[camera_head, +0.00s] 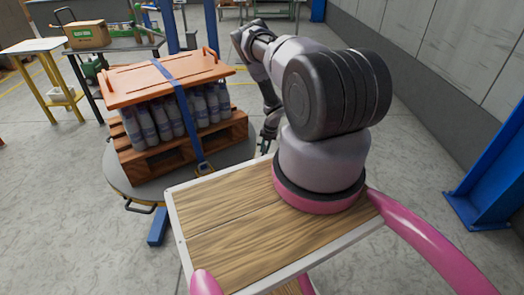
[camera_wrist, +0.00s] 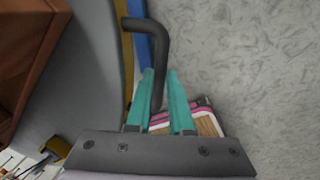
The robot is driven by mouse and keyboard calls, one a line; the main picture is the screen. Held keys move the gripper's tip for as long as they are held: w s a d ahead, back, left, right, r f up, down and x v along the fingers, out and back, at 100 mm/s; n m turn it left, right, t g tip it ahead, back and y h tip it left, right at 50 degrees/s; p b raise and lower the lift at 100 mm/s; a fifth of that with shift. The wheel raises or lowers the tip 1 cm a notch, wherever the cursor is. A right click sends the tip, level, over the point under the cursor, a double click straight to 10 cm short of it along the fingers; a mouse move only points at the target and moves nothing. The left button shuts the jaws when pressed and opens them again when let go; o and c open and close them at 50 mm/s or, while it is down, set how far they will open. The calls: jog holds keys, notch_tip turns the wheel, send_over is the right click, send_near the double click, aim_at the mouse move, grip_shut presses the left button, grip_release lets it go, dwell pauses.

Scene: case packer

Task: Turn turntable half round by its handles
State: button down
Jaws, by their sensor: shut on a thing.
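The turntable (camera_head: 150,190) is a round grey disc low on the floor in the head view, and its grey top (camera_wrist: 92,70) fills the left of the wrist view. A dark bent handle (camera_head: 140,207) sticks out at its front left rim. Another dark handle (camera_wrist: 155,40) rises at the rim in the wrist view. My gripper (camera_head: 265,147) is at the right rim. In the wrist view my gripper's teal fingers (camera_wrist: 160,75) are shut on this handle, which passes between them. The fingers hide its lower part.
The turntable bears a wooden pallet (camera_head: 145,164) with several bottles (camera_head: 165,118), an orange cover (camera_head: 130,80) and a blue strap (camera_head: 190,115). Tables with a carton (camera_head: 87,34) stand behind. A blue post (camera_head: 490,165) stands at the right. Floor at the left is clear.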

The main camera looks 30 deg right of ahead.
jog(key=shift+w+d, duration=0.15)
jog(key=shift+d, duration=0.05)
dwell(0.3)
jog(key=c, duration=0.8)
grip_release()
jog(key=r, duration=0.3)
jog(key=s+d+r, duration=0.1)
jog(key=r, duration=0.6)
jog(key=shift+s+d+r, duration=0.15)
jog(key=shift+d+r, duration=0.15)
